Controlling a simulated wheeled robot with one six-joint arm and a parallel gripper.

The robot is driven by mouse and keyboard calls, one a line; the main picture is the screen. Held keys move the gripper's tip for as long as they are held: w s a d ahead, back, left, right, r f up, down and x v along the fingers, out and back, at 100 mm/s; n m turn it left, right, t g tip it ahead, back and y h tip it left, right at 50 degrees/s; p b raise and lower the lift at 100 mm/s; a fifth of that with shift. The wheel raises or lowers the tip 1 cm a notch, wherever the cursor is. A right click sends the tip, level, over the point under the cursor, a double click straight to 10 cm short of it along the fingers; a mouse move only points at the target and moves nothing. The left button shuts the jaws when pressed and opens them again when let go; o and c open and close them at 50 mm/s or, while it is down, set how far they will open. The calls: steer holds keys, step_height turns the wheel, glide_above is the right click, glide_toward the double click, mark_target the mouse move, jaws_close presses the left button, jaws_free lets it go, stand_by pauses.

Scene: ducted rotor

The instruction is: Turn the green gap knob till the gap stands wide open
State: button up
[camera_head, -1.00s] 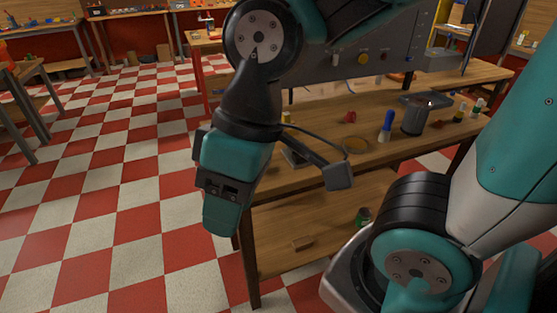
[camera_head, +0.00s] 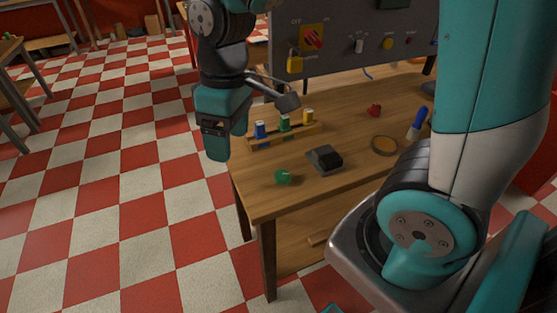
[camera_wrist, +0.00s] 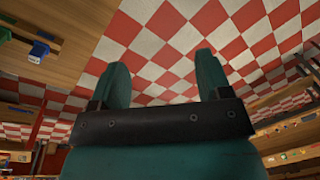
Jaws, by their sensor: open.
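A small round green piece (camera_head: 283,177) is at the near left corner of the wooden table in the head view. It may be the green gap knob, but I cannot tell for sure, and no gap shows clearly. My gripper (camera_head: 217,148) hangs left of the table, over the floor side, apart from the green piece. In the wrist view my gripper (camera_wrist: 161,62) has its two teal fingers spread with nothing between them. The wrist view shows checkered floor beyond them, and no green knob.
A rack (camera_head: 285,137) with blue, green and yellow pieces stands on the table (camera_head: 262,203). A dark block (camera_head: 323,158), round dish (camera_head: 384,145) and red piece (camera_head: 374,110) lie nearby. A grey panel (camera_head: 345,62) with a red switch stands behind.

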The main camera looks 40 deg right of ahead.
steer(key=w+d+f+g+h+p, duration=0.1)
steer(key=w+d+f+h+p, duration=0.15)
steer(key=w+d, duration=0.4)
steer(key=g+h+p, duration=0.2)
steer(key=p, duration=0.1)
glide_toward(283, 174)
steer(key=shift+n, duration=0.4)
steer(key=p+x, duration=0.4)
steer(key=x, duration=0.5)
steer(key=shift+s+d+f+p, duration=0.1)
steer(key=shift+s+f+p, duration=0.05)
steer(key=shift+p, duration=0.15)
steer(key=c, duration=0.9)
